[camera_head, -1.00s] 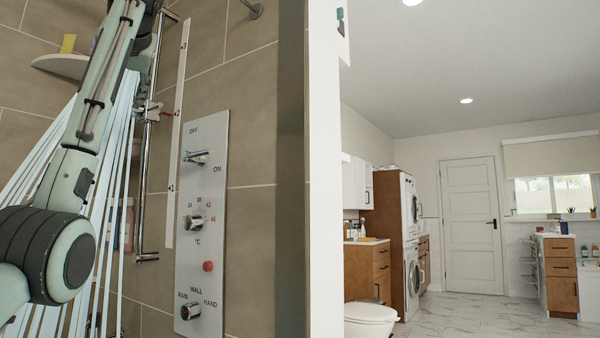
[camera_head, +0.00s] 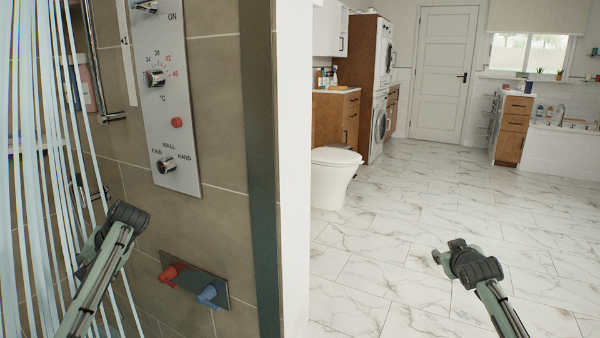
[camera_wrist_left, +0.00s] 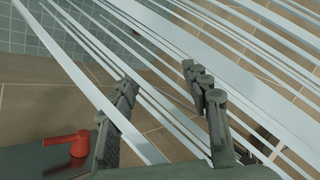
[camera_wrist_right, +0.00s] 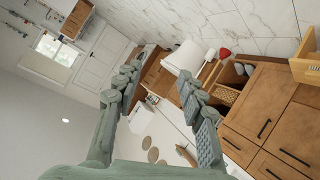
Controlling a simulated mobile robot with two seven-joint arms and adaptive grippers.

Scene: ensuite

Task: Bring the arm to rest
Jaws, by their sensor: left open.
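My left arm comes in at the lower left of the head view, beside the shower wall and in front of the pale water streaks (camera_head: 45,150). Its gripper is hard to make out there. In the left wrist view my left gripper (camera_wrist_left: 160,85) is open and empty, with pale streaks passing behind and around its fingers. My right gripper (camera_head: 447,252) is over the marble floor at the lower right of the head view. In the right wrist view its fingers (camera_wrist_right: 156,82) are apart with nothing held between them.
The shower control panel (camera_head: 168,100) is on the tiled wall. Below it, a red knob (camera_head: 172,273) and a blue knob (camera_head: 211,293) stick out near my left arm. A white partition edge (camera_head: 296,150) divides the view. The marble floor (camera_head: 400,215) is open; a toilet (camera_head: 334,178) stands beyond.

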